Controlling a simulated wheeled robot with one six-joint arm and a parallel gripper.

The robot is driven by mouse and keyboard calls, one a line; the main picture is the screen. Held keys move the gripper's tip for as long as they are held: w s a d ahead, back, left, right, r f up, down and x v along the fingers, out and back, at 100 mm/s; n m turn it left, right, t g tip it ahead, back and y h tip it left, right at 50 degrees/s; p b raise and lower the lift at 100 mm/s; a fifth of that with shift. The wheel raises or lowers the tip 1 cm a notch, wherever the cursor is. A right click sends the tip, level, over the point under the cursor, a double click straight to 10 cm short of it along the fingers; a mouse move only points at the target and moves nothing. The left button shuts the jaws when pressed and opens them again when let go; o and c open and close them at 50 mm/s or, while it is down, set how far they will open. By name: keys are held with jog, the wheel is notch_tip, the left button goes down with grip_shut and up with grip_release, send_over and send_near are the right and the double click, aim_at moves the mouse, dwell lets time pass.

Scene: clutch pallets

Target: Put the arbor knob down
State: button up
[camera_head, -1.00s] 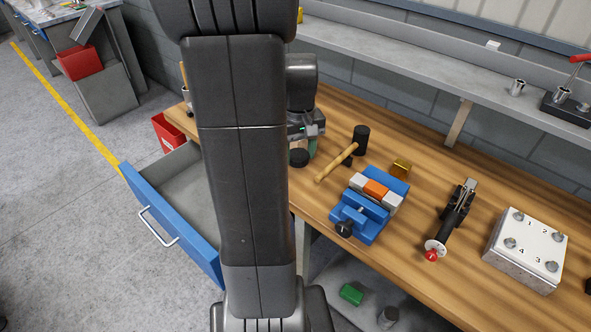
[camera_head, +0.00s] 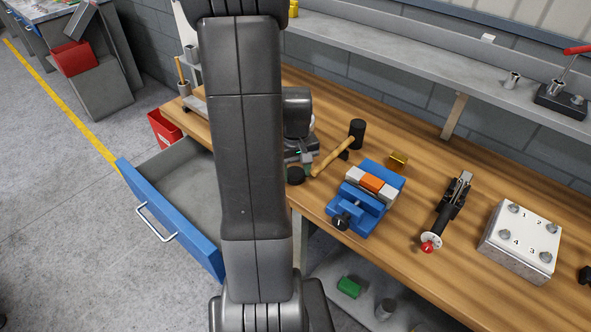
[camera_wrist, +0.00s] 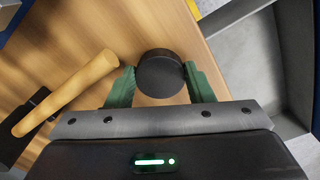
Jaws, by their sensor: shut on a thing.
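The arbor knob is a black round knob (camera_wrist: 160,72) between the green fingers of my gripper (camera_wrist: 162,88) in the wrist view. My gripper is shut on it. In the head view the knob (camera_head: 295,176) shows just right of my arm, near the front edge of the wooden bench (camera_head: 420,165). The gripper (camera_head: 302,152) is partly hidden behind my arm there. I cannot tell whether the knob touches the bench top.
A hammer (camera_head: 334,156) lies close right of the knob, its handle end nearest. A blue vise (camera_head: 362,208) stands further right. The open blue drawer (camera_head: 165,215) is to the left. A clamp tool (camera_head: 447,212) and a numbered block (camera_head: 521,240) stand at the right.

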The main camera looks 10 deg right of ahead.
aim_at(295, 174)
jog(key=o, duration=1)
jog(key=shift+c, duration=0.2)
notch_tip(295, 174, up, 12)
jog(key=shift+r, duration=0.15)
